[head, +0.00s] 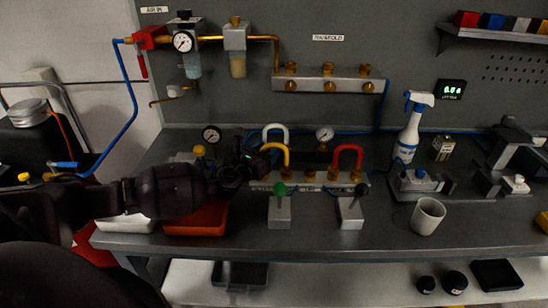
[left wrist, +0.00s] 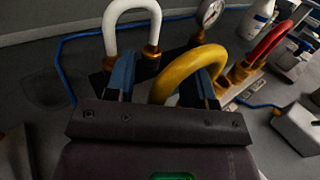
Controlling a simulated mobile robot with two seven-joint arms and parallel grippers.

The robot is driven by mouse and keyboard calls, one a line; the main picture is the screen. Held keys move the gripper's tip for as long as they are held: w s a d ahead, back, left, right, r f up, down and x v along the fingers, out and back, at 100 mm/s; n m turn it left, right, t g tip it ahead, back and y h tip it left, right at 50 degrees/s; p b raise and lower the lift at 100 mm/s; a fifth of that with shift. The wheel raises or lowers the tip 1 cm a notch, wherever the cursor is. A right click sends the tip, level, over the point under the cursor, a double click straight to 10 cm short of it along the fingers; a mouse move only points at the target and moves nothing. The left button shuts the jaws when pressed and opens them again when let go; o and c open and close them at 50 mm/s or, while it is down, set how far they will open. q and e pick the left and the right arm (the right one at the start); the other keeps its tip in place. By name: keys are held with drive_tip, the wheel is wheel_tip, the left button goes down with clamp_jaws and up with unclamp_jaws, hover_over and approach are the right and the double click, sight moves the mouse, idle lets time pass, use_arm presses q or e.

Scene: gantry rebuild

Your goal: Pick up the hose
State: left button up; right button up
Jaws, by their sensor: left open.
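Three U-shaped hoses stand at the back of the bench: a white hose (head: 275,128), a yellow hose (head: 285,148) and a red hose (head: 348,149). In the left wrist view are the white hose (left wrist: 110,22), the yellow hose (left wrist: 190,66) and part of the red hose (left wrist: 270,42). My left gripper (head: 256,161) is at the yellow hose. In the left wrist view its two fingers (left wrist: 163,82) are apart, with the yellow arch between and above the right finger. I cannot tell whether they touch it. The white hose stands just beyond the left finger. My right gripper is not in view.
A metal fitting block (head: 318,178) carries brass fittings, with green-knobbed (head: 280,208) and black-knobbed (head: 350,210) valve blocks in front. A red tray (head: 198,218) lies under my left arm. A white mug (head: 428,216) and spray bottle (head: 409,130) stand right. The front middle bench is clear.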

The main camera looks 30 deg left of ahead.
use_arm(q)
drive_tip(key=c, duration=0.4)
clamp_jaws()
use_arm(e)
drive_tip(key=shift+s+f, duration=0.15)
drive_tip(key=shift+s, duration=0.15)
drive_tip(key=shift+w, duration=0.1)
